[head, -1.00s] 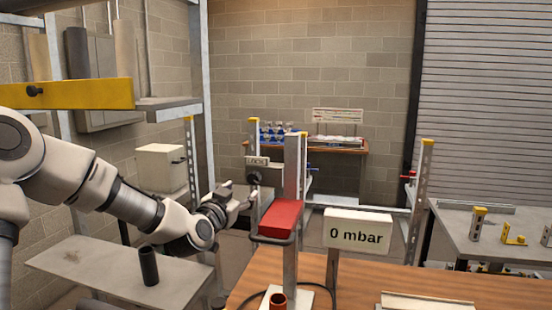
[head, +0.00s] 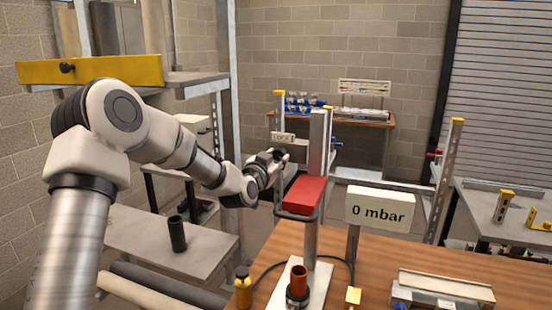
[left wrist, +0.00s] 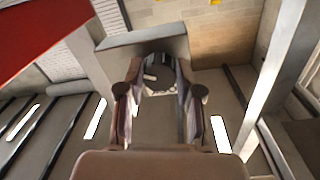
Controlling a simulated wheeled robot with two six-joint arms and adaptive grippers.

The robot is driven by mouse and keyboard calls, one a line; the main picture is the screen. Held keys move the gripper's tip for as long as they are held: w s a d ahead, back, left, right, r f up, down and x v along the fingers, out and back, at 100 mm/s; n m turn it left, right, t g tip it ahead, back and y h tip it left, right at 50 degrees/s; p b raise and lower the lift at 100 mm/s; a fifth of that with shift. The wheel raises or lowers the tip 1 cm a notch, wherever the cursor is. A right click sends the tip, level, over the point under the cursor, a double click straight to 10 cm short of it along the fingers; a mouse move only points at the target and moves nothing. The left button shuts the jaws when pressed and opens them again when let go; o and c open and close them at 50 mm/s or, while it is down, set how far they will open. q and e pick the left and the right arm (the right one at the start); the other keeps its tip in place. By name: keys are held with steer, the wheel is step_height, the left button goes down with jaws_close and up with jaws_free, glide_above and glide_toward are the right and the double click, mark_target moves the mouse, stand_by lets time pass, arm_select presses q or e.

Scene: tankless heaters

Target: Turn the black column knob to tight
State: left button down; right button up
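The black column knob (head: 280,154) is just below a small sign on the grey metal column (head: 317,135), largely covered by my gripper in the head view. My left gripper (head: 277,158) reaches it from the left. In the left wrist view my two fingers (left wrist: 160,78) stand apart, with a dark rounded shape (left wrist: 158,60), likely the knob, between their tips. I cannot tell whether the fingers touch it. A panel reading "0 mbar" (head: 380,209) stands right of the column. My right gripper is not in view.
A red block (head: 303,195) on a bracket sticks out from the column close to my left gripper. A wooden table (head: 440,270) lies in front, with a red-brown cup (head: 298,279). A black cylinder (head: 177,233) stands on a grey shelf at the left.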

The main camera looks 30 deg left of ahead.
arm_select(q)
steer(key=shift+f+n+b, duration=0.2)
steer(key=shift+n+b, duration=0.1)
steer(key=shift+b, duration=0.5)
steer(key=shift+r+n, duration=0.1)
steer(key=shift+n, duration=0.2)
steer(key=shift+r, duration=0.15)
steer(key=c, duration=0.8)
jaws_free()
steer(key=shift+w, duration=0.1)
steer(key=shift+o, duration=0.2)
steer(key=s+d, duration=0.2)
steer(key=s, duration=0.9)
steer(key=shift+s+d, duration=0.15)
steer(key=shift+s, duration=0.2)
